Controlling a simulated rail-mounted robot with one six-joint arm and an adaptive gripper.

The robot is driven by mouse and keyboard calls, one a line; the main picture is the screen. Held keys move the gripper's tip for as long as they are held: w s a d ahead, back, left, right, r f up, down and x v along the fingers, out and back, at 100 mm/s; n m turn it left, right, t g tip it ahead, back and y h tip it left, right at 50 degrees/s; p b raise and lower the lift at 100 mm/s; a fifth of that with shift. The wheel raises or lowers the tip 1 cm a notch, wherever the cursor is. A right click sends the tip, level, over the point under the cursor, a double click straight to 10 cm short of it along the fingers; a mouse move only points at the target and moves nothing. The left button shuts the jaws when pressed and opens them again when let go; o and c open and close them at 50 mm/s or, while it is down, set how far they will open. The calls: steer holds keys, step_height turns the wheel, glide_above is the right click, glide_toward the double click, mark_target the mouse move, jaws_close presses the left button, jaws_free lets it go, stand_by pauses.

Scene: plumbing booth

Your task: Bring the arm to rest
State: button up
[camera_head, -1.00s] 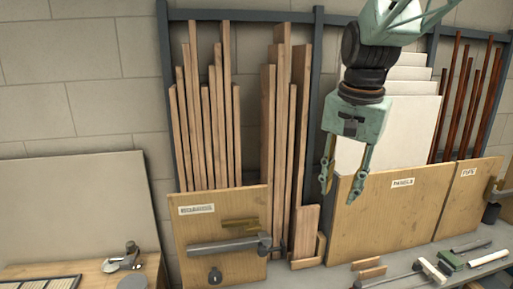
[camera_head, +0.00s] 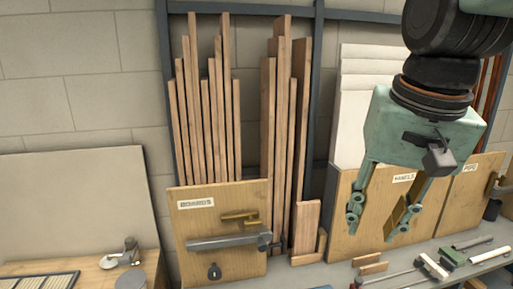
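My gripper (camera_head: 374,232) hangs from my green arm at the right of the head view, fingers pointing down. Its two fingers are spread apart and nothing shows between them. It is in front of the wooden bin front labelled panels (camera_head: 345,205) and hides part of it and of the white panels behind. The upper part of my arm runs out of the picture at the top right.
A rack holds upright boards (camera_head: 213,130) behind a bin front labelled boards (camera_head: 190,222). A grey bench (camera_head: 325,275) below my gripper carries small wood blocks (camera_head: 372,268), a hammer-like tool (camera_head: 432,266) and a white pipe (camera_head: 490,255). A wooden table (camera_head: 95,272) stands at the lower left.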

steer(key=s+f+n+t+b, duration=0.1)
steer(key=s+f, duration=0.4)
steer(key=s, duration=0.9)
steer(key=shift+s+n+b, duration=0.4)
steer(key=shift+n+b, duration=0.05)
steer(key=shift+n, duration=0.75)
